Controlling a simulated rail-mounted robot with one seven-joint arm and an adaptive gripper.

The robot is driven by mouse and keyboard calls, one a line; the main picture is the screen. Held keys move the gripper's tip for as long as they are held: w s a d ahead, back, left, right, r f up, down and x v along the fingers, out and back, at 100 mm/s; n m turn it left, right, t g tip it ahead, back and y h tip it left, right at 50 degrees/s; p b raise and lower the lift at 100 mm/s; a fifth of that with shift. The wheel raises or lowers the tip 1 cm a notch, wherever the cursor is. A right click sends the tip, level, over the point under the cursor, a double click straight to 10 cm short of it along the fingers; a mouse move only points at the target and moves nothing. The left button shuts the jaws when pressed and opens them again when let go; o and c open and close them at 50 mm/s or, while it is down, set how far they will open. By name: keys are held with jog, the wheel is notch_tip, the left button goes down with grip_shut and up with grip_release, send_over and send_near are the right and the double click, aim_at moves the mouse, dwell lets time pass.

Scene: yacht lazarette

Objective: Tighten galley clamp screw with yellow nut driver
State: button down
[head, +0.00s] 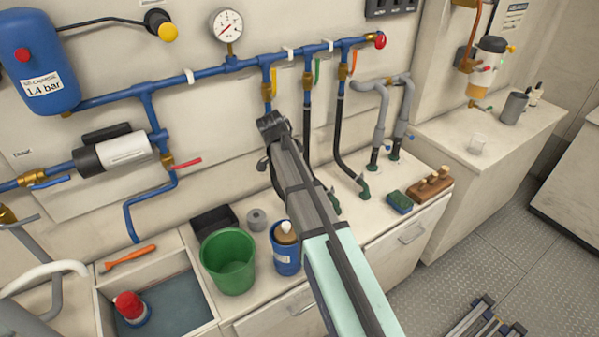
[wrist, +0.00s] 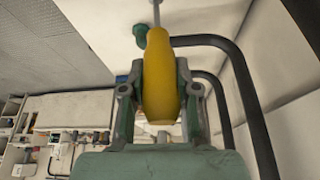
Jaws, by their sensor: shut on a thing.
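The yellow nut driver (wrist: 158,85) is between the fingers of my gripper (wrist: 160,95) in the wrist view, and the gripper is shut on its handle. Its thin metal shaft runs up to the top edge of that view, where its tip is cut off. A green hose fitting (wrist: 142,36) shows just beside the shaft, partly behind the handle. In the head view my gripper (head: 271,126) is at the pipe wall, near the left black hose; the driver is hidden there. I cannot make out the galley clamp screw or whether the driver touches it.
Black hoses (head: 340,140) drop from the blue manifold (head: 260,62) to green fittings on the counter. Grey pipes (head: 381,115) stand to the right. A green bucket (head: 228,265), blue container (head: 285,262), sponge (head: 399,203) and wooden block (head: 430,187) stand on the counter.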

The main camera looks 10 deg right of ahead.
jog(key=shift+w+a+r, duration=0.15)
jog(key=shift+r+p, duration=0.5)
jog(key=shift+r, duration=0.25)
jog(key=shift+r+p, duration=0.7)
jog(key=shift+r, duration=0.9)
